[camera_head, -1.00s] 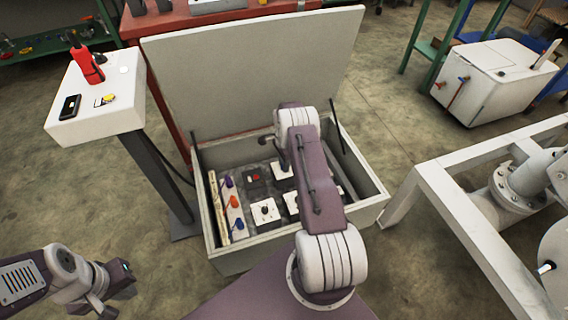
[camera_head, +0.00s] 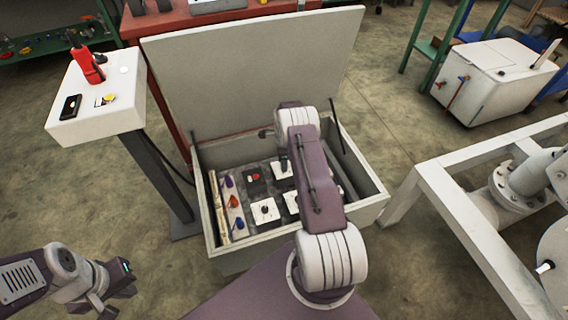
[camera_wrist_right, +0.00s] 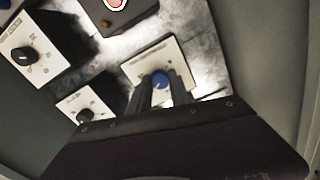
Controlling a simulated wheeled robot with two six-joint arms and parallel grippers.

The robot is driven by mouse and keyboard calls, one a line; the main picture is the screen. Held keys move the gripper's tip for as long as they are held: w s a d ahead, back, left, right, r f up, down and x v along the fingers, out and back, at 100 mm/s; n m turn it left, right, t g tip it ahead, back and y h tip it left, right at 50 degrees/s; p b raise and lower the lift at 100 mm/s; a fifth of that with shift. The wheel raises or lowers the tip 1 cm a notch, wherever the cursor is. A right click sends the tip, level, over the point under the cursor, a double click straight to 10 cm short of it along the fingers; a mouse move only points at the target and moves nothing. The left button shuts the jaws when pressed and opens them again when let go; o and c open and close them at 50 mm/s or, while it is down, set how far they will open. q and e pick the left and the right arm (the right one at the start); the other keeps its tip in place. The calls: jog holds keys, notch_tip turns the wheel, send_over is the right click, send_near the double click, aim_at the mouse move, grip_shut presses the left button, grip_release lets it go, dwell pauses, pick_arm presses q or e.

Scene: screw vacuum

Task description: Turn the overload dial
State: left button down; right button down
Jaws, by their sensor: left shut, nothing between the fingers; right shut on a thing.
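A white square plate (camera_wrist_right: 165,62) with a blue dial knob (camera_wrist_right: 160,80) shows in the right wrist view. My right gripper (camera_wrist_right: 161,92) is shut on this blue knob, with a dark finger on each side. Any lettering on the plate is too small to read. In the head view my right gripper (camera_head: 285,164) is down in the open box, at the rear plate, partly hidden by my own arm. My left gripper (camera_head: 130,280) is shut and empty at the lower left, well away from the box.
The open box (camera_head: 228,258) has its lid (camera_head: 250,75) raised behind. Beside the held dial are other plates with black knobs (camera_wrist_right: 25,54) (camera_wrist_right: 85,116) and a dark box with a red button (camera_head: 254,175). A white stand (camera_head: 100,125) is left; a pipe frame (camera_head: 450,220) is right.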

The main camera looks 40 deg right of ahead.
jog(key=c, duration=1.2)
grip_release()
notch_tip(320, 180, up, 8)
jog(key=p, duration=0.4)
jog(key=shift+r, duration=0.5)
